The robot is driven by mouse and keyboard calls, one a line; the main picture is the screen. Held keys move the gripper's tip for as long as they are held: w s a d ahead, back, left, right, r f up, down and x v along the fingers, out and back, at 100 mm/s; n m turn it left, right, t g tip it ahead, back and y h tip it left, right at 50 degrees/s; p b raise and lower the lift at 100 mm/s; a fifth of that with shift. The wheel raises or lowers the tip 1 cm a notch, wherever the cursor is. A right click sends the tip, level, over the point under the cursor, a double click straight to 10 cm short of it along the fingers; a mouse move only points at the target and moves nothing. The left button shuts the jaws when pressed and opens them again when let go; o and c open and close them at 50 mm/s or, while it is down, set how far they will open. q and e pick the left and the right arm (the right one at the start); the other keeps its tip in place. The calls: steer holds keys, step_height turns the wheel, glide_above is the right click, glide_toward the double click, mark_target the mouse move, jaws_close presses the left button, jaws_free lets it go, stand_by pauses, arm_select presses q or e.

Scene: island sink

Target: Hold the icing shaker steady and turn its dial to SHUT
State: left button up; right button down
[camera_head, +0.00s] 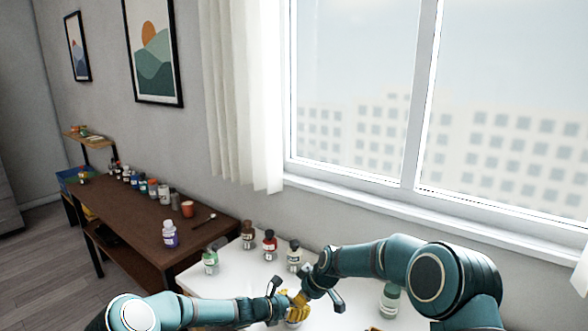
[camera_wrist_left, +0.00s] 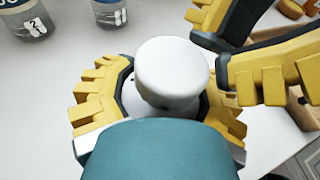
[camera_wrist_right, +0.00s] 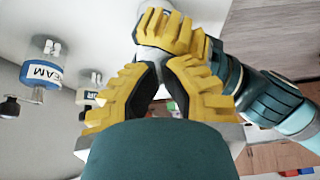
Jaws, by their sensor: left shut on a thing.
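The icing shaker (camera_wrist_left: 172,75) is white with a plain round top in the left wrist view. My left gripper (camera_wrist_left: 165,95) is closed around its body, one yellow finger on each side. In the head view the shaker (camera_head: 297,315) is small, low at the table's front and partly covered by the grippers. My right gripper (camera_head: 300,298) is just above and beside it. Its black-padded fingers (camera_wrist_right: 160,72) have a narrow gap between them with nothing visible held. It appears apart from the shaker's top in the left wrist view. No dial marking is readable.
Several labelled bottles stand behind on the white table (camera_head: 232,282), among them a red one (camera_head: 269,245) and a green one (camera_head: 210,261). Another bottle (camera_head: 389,299) stands under my right arm. A brown side table (camera_head: 140,215) with jars is at left, the window behind.

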steer(key=shift+w+a, duration=0.15)
steer(key=shift+a, duration=0.15)
stand_by(0.4)
steer(key=shift+w+d, duration=0.1)
steer(key=shift+w, duration=0.1)
stand_by(0.4)
steer(key=shift+s+d, duration=0.1)
steer(key=shift+d, duration=0.05)
step_height(320, 180, up, 6)
steer(key=shift+s+d, duration=0.2)
stand_by(0.6)
step_height(320, 180, down, 6)
steer(key=shift+s, duration=0.2)
stand_by(0.7)
